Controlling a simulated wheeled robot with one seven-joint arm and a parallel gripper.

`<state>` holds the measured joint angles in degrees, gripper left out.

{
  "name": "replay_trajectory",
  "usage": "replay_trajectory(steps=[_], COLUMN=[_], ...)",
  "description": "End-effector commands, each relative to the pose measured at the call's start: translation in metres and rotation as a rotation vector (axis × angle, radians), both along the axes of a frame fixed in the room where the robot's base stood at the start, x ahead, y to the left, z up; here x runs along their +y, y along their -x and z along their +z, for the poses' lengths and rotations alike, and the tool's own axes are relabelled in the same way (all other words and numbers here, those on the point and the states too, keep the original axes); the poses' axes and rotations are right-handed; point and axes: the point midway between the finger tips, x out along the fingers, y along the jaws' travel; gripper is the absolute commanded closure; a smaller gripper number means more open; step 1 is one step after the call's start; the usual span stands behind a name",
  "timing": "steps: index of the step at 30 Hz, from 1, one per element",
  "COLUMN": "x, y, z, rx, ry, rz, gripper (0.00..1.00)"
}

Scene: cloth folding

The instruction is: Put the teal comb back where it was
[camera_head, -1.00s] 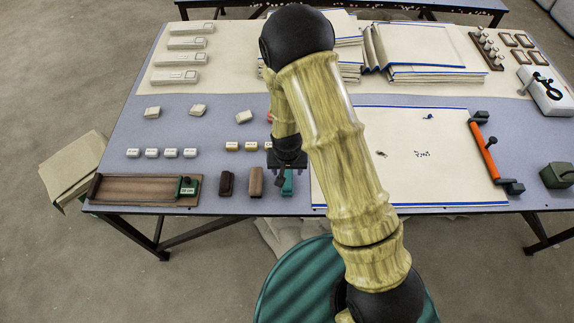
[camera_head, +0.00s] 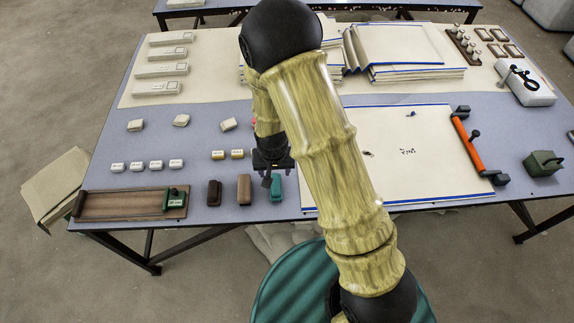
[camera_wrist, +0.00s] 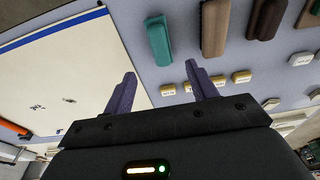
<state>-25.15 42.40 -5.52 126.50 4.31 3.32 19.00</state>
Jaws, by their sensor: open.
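The teal comb (camera_head: 277,187) lies on the blue-grey table top near its front edge, beside the left edge of the cream cloth. It also shows in the wrist view (camera_wrist: 158,41), lying ahead of the fingertips and apart from them. My gripper (camera_head: 268,178) hangs just left of and behind the comb in the head view. In the wrist view my gripper (camera_wrist: 160,78) has its two dark fingers spread with nothing between them. Whether the fingertips touch the table cannot be told.
A brown block (camera_head: 244,189) and a darker one (camera_head: 214,192) lie left of the comb. A wooden tray (camera_head: 120,205) is further left. Small labelled blocks (camera_head: 176,163) stand behind. The cream cloth (camera_head: 400,165) lies to the right, with an orange-handled tool (camera_head: 466,144) on its far side.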

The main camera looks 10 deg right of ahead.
Motion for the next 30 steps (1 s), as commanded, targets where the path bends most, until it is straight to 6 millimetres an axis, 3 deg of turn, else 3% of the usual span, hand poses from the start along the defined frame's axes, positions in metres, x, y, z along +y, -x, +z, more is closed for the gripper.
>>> replay_trajectory(steps=[5,11,21,25,30], x=[-0.006,-0.036,-0.104,-0.124,-0.135], y=[0.001,0.008,0.059,0.085,0.104], z=[0.01,0.059,0.151,0.175,0.187], rx=[-0.002,-0.019,-0.06,-0.075,-0.082], ry=[-0.004,-0.021,-0.024,-0.013,0.0], rz=[-0.002,-0.005,0.013,0.023,0.033], gripper=[0.43,0.43,0.43,0.43,0.43])
